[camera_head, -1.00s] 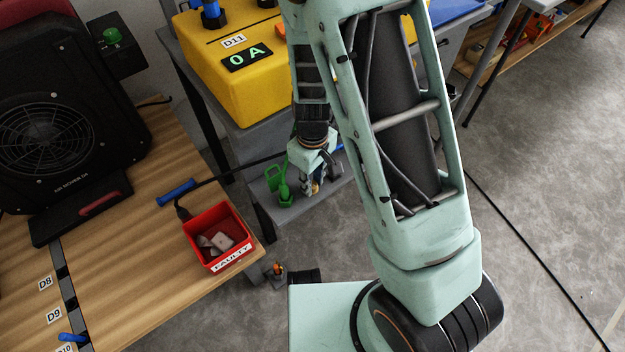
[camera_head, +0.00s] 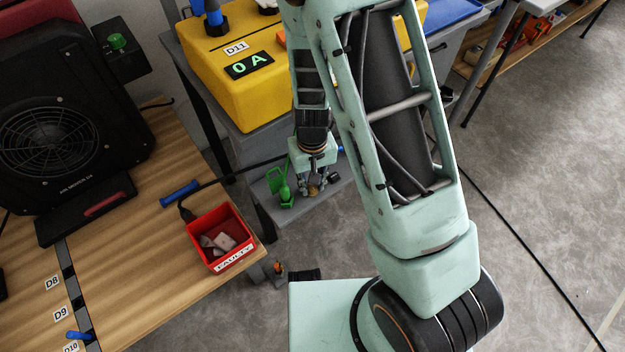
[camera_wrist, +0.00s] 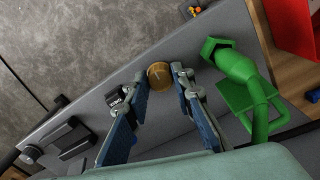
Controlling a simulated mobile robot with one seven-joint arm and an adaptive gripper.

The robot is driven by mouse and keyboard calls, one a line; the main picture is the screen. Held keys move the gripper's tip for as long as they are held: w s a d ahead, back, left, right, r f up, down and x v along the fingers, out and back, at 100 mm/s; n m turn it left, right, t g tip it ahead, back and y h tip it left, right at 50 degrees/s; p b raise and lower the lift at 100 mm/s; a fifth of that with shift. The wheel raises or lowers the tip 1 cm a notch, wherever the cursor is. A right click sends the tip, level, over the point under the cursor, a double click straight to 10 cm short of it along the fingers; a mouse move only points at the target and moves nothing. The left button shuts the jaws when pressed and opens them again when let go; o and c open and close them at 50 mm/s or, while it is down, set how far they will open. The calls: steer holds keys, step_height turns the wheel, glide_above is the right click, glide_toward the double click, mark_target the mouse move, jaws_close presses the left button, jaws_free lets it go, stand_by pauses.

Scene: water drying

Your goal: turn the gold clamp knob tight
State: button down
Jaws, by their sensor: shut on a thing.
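The gold clamp knob (camera_wrist: 160,75) is round with a pale line across its face. It sits at the far edge of a grey shelf (camera_wrist: 210,30) in the wrist view. My gripper (camera_wrist: 161,80) has one finger on each side of the knob and is shut on it. In the head view my gripper (camera_head: 313,186) is low over the grey shelf, and the gold knob (camera_head: 314,190) shows only as a small spot between the fingers.
A green clamp-like fixture (camera_wrist: 240,70) stands close to the right finger in the wrist view. Black blocks (camera_wrist: 72,138) lie to the left. In the head view a red FAULTY bin (camera_head: 219,238) sits on the wooden bench, and a yellow unit (camera_head: 225,90) reads 0 A.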

mark_target(312, 187)
steer(key=m+p, duration=0.1)
steer(key=m, duration=0.3)
steer(key=shift+m+p, duration=0.3)
stand_by(0.3)
steer(key=c, duration=1.7)
jaws_free()
steer(key=shift+o, duration=0.2)
step_height(312, 187, up, 12)
